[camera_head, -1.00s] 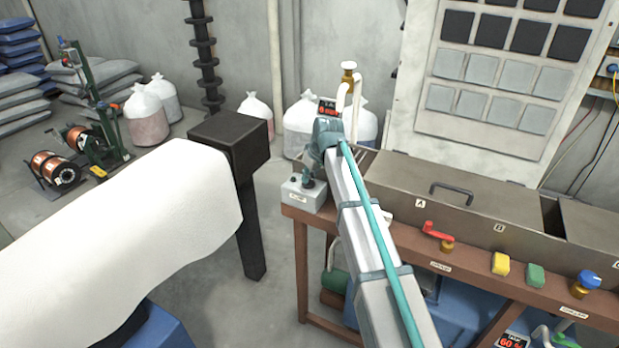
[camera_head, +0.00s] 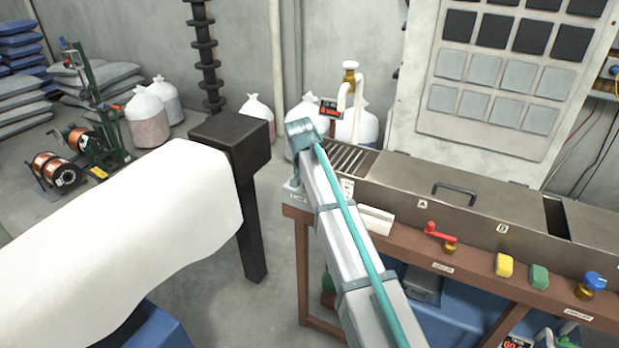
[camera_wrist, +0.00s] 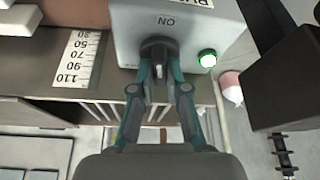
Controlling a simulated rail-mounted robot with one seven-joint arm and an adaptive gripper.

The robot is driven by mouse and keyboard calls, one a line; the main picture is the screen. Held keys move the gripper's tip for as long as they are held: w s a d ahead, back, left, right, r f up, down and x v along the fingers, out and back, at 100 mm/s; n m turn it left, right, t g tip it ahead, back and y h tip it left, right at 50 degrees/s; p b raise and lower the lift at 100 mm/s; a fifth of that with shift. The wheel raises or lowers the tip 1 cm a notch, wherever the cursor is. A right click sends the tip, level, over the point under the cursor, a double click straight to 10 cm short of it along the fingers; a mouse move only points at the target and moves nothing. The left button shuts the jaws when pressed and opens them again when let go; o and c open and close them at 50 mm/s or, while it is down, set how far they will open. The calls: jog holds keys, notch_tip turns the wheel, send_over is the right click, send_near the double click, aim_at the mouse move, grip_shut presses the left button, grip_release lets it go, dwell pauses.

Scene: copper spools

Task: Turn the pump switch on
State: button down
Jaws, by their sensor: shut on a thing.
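The pump switch is on a grey box (camera_wrist: 190,20) with a white label, partly cut off, and the word ON upside down. Its black round switch (camera_wrist: 158,48) sits below that word in the wrist view. My gripper (camera_wrist: 158,88) is shut on the switch, one teal finger on each side of it. A round lamp (camera_wrist: 207,58) with a green rim shows bright on the box beside the switch. In the head view only a bit of the box (camera_head: 297,197) shows at the table's left end; my arm hides the switch and my fingers.
A ruler scale (camera_wrist: 78,58) is beside the box. The brown table (camera_head: 400,249) carries a long metal tank (camera_head: 420,190), a red-handled valve (camera_head: 441,233), yellow (camera_head: 504,264) and green (camera_head: 539,276) blocks and a blue-knobbed valve (camera_head: 590,284).

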jog(key=shift+m+h, duration=0.4)
jog(key=shift+m, duration=0.7)
jog(key=c, duration=1.2)
grip_release()
jog(key=shift+o, duration=0.2)
jog(key=shift+r, duration=0.1)
jog(key=v, duration=1.2)
jog(key=shift+w+a, duration=0.1)
jog(key=shift+w, duration=0.05)
